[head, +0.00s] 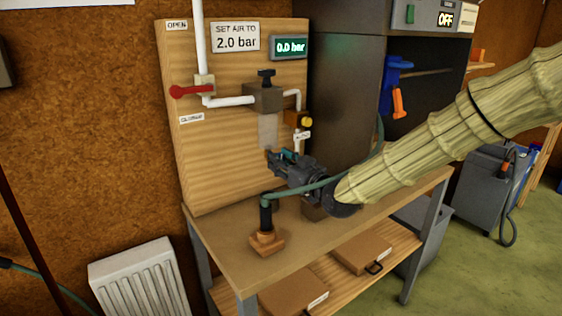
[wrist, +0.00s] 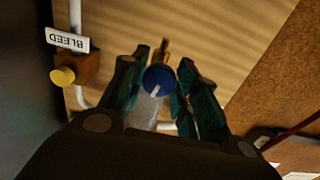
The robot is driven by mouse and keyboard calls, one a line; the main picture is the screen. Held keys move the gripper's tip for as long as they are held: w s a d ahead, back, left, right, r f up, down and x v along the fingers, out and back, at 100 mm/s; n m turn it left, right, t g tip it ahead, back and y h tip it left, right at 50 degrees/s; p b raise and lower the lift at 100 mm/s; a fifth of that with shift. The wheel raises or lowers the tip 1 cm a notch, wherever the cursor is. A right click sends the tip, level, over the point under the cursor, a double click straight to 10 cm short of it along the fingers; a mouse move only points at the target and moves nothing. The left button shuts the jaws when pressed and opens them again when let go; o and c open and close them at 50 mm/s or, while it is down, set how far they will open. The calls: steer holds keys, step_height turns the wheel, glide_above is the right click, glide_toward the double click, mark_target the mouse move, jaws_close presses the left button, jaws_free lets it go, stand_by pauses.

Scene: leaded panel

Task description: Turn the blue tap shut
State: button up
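The blue tap (wrist: 158,79) shows in the wrist view as a round blue knob with a short white mark pointing down and slightly left. It sits between the teal-padded fingers of my gripper (wrist: 164,76). The fingers are apart, one on each side of the knob; I cannot tell if they touch it. In the head view my gripper (head: 284,161) is in front of the wooden panel (head: 225,150), low on its right side, and hides the blue tap there. A brass-coloured piece (wrist: 163,48) shows just beyond the knob.
A yellow bleed knob (wrist: 62,77) is beside the left finger in the wrist view. A red lever (head: 190,91) and white pipes are on the panel. A gauge display (head: 290,47) reads 0.0 bar. A green hose (head: 310,186) crosses near my gripper above the bench (head: 225,240).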

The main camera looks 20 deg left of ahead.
steer(key=shift+c, duration=1.2)
steer(key=m+b, duration=0.1)
steer(key=m, duration=1.1)
steer(key=shift+w+b, duration=0.1)
steer(key=shift+b, duration=0.3)
steer(key=shift+m+b, duration=0.45)
steer(key=shift+m, duration=0.95)
steer(key=shift+r, duration=0.1)
